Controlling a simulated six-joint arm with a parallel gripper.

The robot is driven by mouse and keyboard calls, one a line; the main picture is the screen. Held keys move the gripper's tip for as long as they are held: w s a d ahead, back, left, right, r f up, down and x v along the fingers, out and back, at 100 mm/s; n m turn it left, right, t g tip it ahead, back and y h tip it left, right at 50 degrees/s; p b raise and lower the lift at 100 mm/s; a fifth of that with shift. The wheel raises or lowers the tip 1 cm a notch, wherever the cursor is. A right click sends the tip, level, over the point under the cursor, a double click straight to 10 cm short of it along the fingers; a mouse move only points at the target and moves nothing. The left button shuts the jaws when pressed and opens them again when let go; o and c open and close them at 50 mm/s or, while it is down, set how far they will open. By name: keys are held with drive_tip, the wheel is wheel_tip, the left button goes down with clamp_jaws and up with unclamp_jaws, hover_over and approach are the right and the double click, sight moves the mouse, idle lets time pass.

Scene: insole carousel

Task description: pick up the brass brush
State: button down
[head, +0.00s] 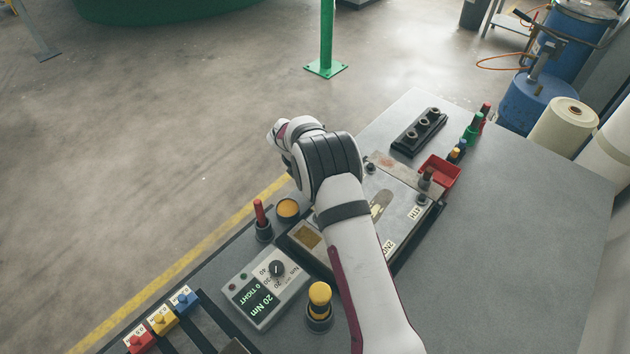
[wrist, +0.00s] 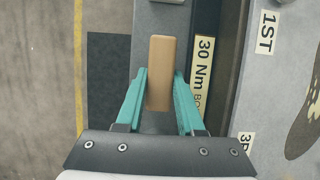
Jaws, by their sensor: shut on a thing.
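The brass brush (wrist: 160,65) shows in the wrist view as a long tan block, lying lengthwise between my two teal fingers. My gripper (wrist: 160,80) is shut on its sides. Its bristles are not visible, and I cannot tell whether it is clear of the surface below. In the head view my own wrist and forearm hide the fingers and the brush.
A "30 Nm" label (wrist: 203,72) lies just right of the brush. In the head view a torque box (head: 262,290), a yellow knob (head: 319,294) and a red-handled tool (head: 260,214) stand near my arm. The bench's right side (head: 510,240) is clear.

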wheel_tip(320, 180, up, 3)
drive_tip(key=shift+r, duration=0.2)
drive_tip(key=s+d+r, duration=0.1)
drive_tip(key=d+r, duration=0.1)
drive_tip(key=d, duration=0.1)
drive_tip(key=s+d+r, duration=0.2)
drive_tip(key=d, duration=0.2)
drive_tip(key=s+d+r, duration=0.2)
drive_tip(key=d, duration=0.1)
drive_tip(key=shift+d+r, duration=0.3)
drive_tip(key=shift+d, duration=0.05)
